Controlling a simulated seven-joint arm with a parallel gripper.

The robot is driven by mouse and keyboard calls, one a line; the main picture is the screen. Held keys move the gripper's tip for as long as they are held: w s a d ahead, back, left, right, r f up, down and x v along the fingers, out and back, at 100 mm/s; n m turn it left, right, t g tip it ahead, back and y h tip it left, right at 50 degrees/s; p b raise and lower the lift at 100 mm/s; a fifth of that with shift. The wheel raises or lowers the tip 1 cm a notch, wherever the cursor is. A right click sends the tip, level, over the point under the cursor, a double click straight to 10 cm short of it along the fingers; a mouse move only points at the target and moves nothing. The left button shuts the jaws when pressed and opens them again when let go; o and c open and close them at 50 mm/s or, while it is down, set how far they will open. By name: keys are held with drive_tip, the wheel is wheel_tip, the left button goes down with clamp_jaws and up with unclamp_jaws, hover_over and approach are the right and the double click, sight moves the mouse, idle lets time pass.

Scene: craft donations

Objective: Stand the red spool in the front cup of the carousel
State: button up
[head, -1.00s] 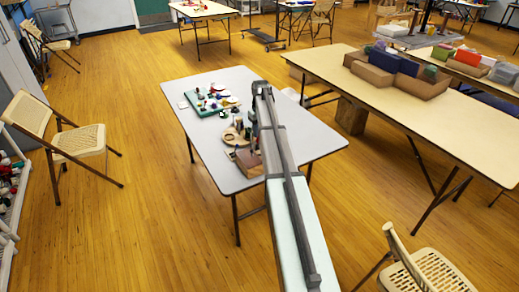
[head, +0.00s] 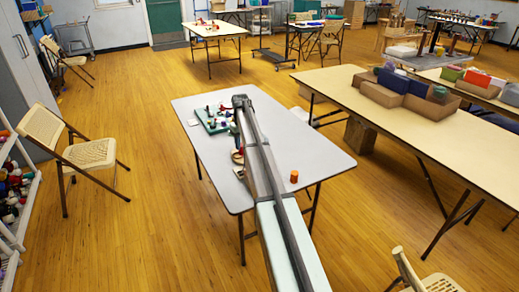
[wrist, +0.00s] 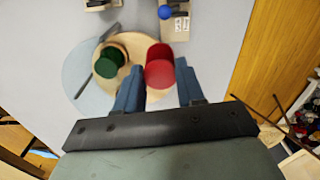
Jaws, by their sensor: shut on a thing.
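My gripper (wrist: 160,76) is shut on the red spool (wrist: 159,63), which shows between the blue fingers in the wrist view. The spool is over the right part of a pale round wooden disc, seemingly the carousel (wrist: 133,45). I cannot tell whether it touches the disc. A dark green spool (wrist: 110,60) stands at the disc's left part. The cup under the red spool is hidden. In the head view my arm covers most of the carousel (head: 238,157), and only its left edge shows.
A green tray (head: 205,125) with small items lies at the table's far left. An orange cylinder (head: 294,176) stands right of my arm. A blue ball (wrist: 165,12) on a block is beyond the disc. The grey table's (head: 315,150) right part is mostly clear.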

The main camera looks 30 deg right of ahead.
drive_tip(key=w+m, duration=0.1)
drive_tip(key=w, duration=0.6)
drive_tip(key=shift+d, duration=0.15)
drive_tip(key=shift+f, duration=1.9)
drive_tip(key=shift+f, duration=1.15)
drive_tip(key=o, duration=0.8)
drive_tip(key=shift+o, duration=0.6)
drive_tip(key=shift+d, duration=0.1)
